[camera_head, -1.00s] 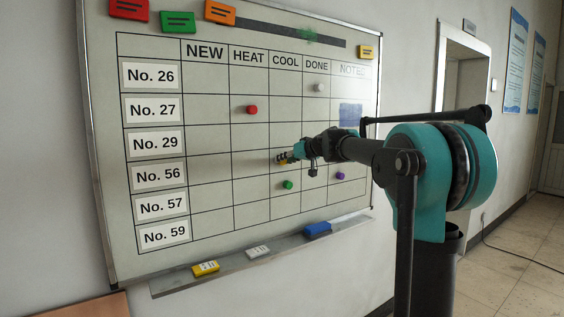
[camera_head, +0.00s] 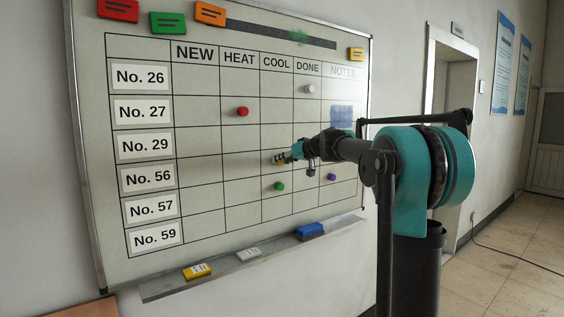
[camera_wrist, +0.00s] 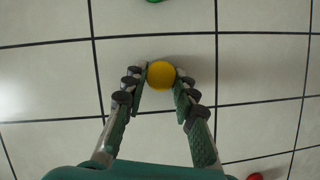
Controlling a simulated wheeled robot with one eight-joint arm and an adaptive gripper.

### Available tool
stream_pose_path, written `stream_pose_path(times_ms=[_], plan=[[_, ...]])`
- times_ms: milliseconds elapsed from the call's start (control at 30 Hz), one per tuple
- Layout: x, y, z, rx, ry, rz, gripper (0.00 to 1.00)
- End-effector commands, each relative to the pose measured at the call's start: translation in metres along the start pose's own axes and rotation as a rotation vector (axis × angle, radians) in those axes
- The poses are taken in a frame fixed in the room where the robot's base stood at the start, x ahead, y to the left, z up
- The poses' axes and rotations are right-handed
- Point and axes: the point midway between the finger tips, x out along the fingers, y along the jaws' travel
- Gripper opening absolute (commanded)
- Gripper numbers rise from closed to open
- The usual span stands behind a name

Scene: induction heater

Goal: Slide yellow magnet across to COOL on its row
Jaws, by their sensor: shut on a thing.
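The yellow magnet (camera_wrist: 161,75) is round and sits between my fingertips in the wrist view, inside one grid cell, near its middle and clear of the lines. My gripper (camera_wrist: 162,80) is shut on it, one finger on each side. In the head view my gripper (camera_head: 287,157) is at the whiteboard, over the COOL column (camera_head: 276,63) in the No. 56 row (camera_head: 147,179). Only a bit of the yellow magnet (camera_head: 281,161) shows there, mostly hidden by the fingers.
The green magnet (camera_head: 279,186) sits one row below in COOL. The red magnet (camera_head: 243,112) is up left in HEAT, the white magnet (camera_head: 310,89) up in DONE, the purple magnet (camera_head: 332,177) lower right. A tray (camera_head: 225,266) runs under the board.

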Motion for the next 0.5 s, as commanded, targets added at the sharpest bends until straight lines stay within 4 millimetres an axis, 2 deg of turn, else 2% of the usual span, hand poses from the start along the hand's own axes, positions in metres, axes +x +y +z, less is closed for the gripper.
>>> stream_pose_path(times_ms=[200, 233, 400, 500], plan=[[0.0014, 0.0005, -0.0009, 0.001, 0.002, 0.001, 0.0], [0.0014, 0.0005, -0.0009, 0.001, 0.002, 0.001, 0.29], [0.0014, 0.0003, -0.0008, 0.001, 0.002, 0.001, 0.51], [0.0013, 0.0001, -0.0007, 0.001, 0.001, 0.001, 0.51]])
